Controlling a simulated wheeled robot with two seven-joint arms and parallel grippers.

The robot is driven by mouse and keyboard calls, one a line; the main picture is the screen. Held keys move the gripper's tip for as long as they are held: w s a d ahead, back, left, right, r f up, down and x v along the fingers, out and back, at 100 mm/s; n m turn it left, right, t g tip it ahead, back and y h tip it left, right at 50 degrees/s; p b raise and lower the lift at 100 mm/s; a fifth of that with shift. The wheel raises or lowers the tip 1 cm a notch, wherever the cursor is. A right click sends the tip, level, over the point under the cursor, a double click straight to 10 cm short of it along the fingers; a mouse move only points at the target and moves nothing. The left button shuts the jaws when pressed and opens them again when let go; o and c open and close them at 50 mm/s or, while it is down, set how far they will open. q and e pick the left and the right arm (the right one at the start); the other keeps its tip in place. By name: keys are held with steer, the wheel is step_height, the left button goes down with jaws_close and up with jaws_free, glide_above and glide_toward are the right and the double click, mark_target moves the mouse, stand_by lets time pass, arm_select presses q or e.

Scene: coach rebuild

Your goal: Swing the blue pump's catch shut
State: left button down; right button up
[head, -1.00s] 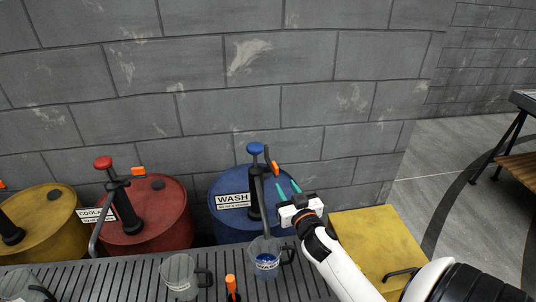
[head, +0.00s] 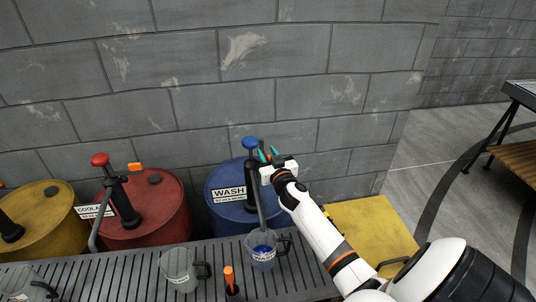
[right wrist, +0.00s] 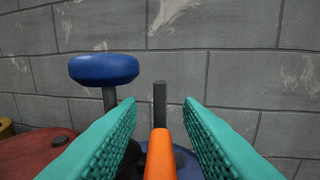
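The blue pump (head: 250,143) stands on the blue WASH drum (head: 226,216); its blue knob is up on a dark rod, and it also shows in the right wrist view (right wrist: 104,69). The catch's orange grip (right wrist: 160,155) lies between my right gripper's fingers in the right wrist view, with a dark upright bar (right wrist: 160,105) beyond it. In the head view the gripper hides most of the catch. My right gripper (head: 268,154) is open, its teal fingers on either side of the orange grip with gaps showing. My left gripper is out of view.
A clear jug (head: 264,262) with blue liquid stands on the slatted rack (head: 120,262) below the blue pump's spout. A red drum (head: 165,215) and pump stand to the left. The block wall is close behind. A yellow box (head: 372,230) sits under my right arm.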

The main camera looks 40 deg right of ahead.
steer(key=c, duration=0.6)
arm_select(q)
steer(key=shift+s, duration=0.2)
arm_select(e)
jaws_close()
